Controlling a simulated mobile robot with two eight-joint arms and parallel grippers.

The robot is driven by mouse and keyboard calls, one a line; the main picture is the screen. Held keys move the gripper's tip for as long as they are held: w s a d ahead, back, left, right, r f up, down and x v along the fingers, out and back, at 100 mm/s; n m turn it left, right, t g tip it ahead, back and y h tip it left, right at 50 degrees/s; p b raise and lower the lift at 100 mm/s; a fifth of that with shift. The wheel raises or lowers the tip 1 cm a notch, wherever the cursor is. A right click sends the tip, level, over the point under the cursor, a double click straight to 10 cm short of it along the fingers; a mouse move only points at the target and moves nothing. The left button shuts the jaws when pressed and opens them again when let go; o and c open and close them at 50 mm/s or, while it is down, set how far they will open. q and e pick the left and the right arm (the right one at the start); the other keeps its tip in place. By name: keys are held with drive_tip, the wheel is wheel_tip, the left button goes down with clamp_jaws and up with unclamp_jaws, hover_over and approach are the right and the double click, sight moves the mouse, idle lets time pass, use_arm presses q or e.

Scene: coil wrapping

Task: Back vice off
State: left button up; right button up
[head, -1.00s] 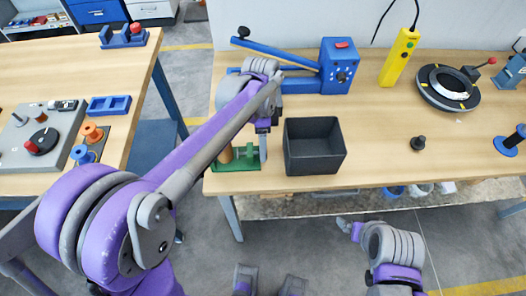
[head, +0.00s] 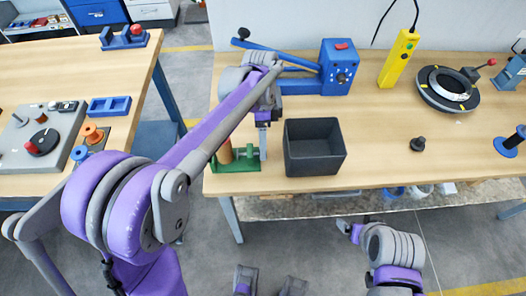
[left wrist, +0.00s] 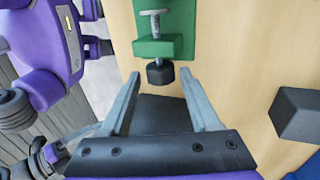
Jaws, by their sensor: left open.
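The green vice (head: 238,163) is at the near left edge of the right bench, with a brown cylinder (head: 225,152) at its left side. In the left wrist view its green block (left wrist: 157,47) carries a grey screw with a flat end (left wrist: 154,20) and a black knob (left wrist: 160,73). My left gripper (head: 263,152) points down beside the vice, between it and the black bin. In the left wrist view its two fingers (left wrist: 160,100) are apart and empty, with the knob just beyond the gap between them. My right gripper (head: 345,228) hangs low in front of the bench; its jaws are unclear.
An open black bin (head: 315,170) stands close right of the left gripper. Behind are a blue lever machine (head: 335,70) and a yellow control pendant (head: 398,60). A dark ring fixture (head: 448,88) and a small black knob (head: 417,144) lie right. The bench's middle is clear.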

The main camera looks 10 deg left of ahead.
use_arm(q)
drive_tip(key=p+v, duration=0.3)
drive_tip(key=v, duration=0.3)
use_arm(e)
drive_tip(key=r, duration=0.2)
drive_tip(key=w+r, duration=0.1)
drive_tip(key=r, duration=0.1)
drive_tip(key=shift+w+r, duration=0.2)
drive_tip(key=shift+r, duration=0.05)
use_arm(q)
drive_tip(key=shift+w+r, duration=0.15)
use_arm(e)
drive_tip(key=shift+s, duration=0.1)
